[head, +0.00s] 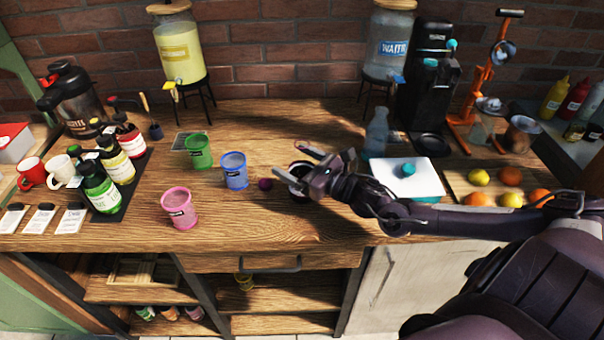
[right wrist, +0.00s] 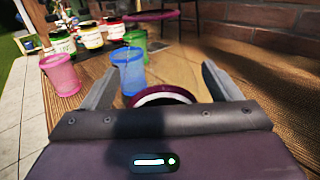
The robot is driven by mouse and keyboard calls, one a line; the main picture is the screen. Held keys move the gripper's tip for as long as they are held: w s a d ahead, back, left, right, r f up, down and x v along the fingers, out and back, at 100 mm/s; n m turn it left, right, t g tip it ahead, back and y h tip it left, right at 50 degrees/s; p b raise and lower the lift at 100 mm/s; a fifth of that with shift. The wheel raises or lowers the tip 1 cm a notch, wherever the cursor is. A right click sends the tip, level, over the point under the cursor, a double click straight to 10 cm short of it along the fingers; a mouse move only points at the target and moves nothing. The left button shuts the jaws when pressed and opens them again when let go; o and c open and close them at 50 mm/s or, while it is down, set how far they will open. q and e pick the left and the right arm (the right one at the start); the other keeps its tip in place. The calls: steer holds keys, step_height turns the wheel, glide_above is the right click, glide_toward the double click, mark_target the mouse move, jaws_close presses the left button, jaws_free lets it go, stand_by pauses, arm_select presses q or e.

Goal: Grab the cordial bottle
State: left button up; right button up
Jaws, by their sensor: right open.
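Several labelled bottles with green (head: 101,190), yellow (head: 117,162) and red (head: 130,140) contents stand at the left of the table; they show at the back of the right wrist view. I cannot tell which is the cordial bottle. My right gripper (head: 293,162) is open over the middle of the table, its arm coming from the right. A dark round thing with a maroon rim (right wrist: 165,95) lies just ahead between its fingers (right wrist: 160,80). It is partly hidden, and I cannot tell whether it is a bottle or a cup. My left gripper is not in view.
Blue (head: 234,171), green (head: 198,151) and pink (head: 179,208) cups stand left of the gripper. Drink dispensers (head: 180,52) line the wall.

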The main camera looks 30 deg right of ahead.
steer(key=c, duration=1.3)
steer(key=shift+c, duration=0.4)
steer(key=shift+r, duration=0.15)
step_height(320, 180, up, 20)
steer(key=p, duration=0.1)
stand_by(0.7)
